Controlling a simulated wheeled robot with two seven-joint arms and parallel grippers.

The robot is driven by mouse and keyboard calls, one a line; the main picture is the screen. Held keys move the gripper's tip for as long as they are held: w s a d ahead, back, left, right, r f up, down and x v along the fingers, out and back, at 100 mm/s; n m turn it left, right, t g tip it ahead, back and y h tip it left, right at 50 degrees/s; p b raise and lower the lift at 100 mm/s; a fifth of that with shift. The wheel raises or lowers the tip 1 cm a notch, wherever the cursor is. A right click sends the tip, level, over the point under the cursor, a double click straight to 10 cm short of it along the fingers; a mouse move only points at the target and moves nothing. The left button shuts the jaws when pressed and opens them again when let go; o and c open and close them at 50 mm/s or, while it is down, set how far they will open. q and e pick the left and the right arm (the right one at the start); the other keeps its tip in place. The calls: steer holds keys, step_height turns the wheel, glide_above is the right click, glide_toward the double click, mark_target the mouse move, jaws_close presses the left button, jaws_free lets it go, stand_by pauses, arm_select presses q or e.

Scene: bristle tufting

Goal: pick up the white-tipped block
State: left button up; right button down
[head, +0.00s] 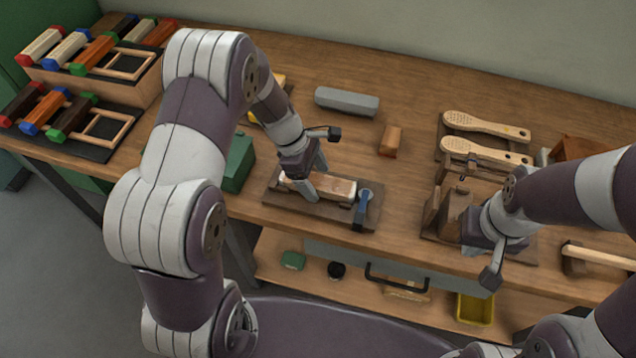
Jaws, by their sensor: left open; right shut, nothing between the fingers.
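A brown block with pale whitish edges (340,188) lies in a dark wooden fixture (285,202) with a blue clamp lever (362,208) at its right end. I cannot tell for certain whether it is the white-tipped block. My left gripper (311,180) is open, pointing down over the left part of this block; one finger covers some of it. I cannot tell whether it touches. Several blocks with red, blue and green tips lie in the racks at the upper left. My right gripper (484,264) is shut and empty at the front of a wooden jig (455,210).
The upper rack (122,64) and lower rack (100,128) each show an empty wooden frame. A grey bar (346,101), a small brown block (390,140) and two paddle-shaped brush bodies (486,126) lie behind. A green box (238,162) is beside my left arm. A yellow bin (474,308) is below.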

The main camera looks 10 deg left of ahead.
arm_select(q)
steer(key=shift+d+f, duration=0.2)
steer(key=shift+f, duration=0.3)
steer(key=c, duration=1.2)
steer(key=shift+o, duration=0.2)
steer(key=shift+r, duration=0.1)
